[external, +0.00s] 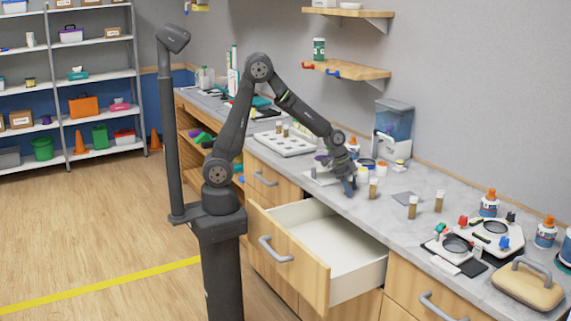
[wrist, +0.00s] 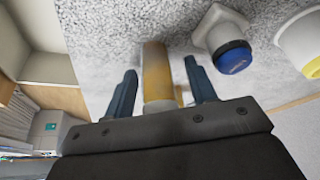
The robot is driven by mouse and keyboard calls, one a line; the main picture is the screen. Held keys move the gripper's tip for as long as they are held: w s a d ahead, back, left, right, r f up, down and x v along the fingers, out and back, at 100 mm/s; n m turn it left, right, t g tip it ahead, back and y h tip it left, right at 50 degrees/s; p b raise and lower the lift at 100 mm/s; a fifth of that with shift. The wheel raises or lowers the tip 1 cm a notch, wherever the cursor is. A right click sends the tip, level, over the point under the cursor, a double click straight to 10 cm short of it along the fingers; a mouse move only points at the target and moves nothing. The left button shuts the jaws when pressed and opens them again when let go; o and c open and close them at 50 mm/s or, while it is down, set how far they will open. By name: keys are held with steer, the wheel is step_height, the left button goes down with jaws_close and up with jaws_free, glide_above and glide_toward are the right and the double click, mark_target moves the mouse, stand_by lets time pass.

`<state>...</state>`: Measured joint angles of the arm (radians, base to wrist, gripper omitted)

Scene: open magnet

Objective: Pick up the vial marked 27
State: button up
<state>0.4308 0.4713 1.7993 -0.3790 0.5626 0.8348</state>
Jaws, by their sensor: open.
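My gripper (external: 348,186) is low over the counter behind the open drawer. In the wrist view my gripper (wrist: 160,72) is open, with an amber vial (wrist: 156,68) between its two fingers. Gaps show on both sides of the vial, and the gripper body hides its near end. No number can be read on it. In the external view one amber vial (external: 373,188) stands just right of my gripper. Two more, a nearer vial (external: 413,208) and another vial (external: 439,201), stand farther right. I cannot tell which vial is marked 27.
A blue-capped container (wrist: 228,50) and a yellow-topped container (wrist: 303,45) are right of the fingers. A white tray (external: 283,145) with small vials lies left on the counter. The drawer (external: 330,246) is open in front. Devices and bottles crowd the right end.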

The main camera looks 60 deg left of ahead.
steer(key=shift+c, duration=0.3)
steer(key=c, duration=1)
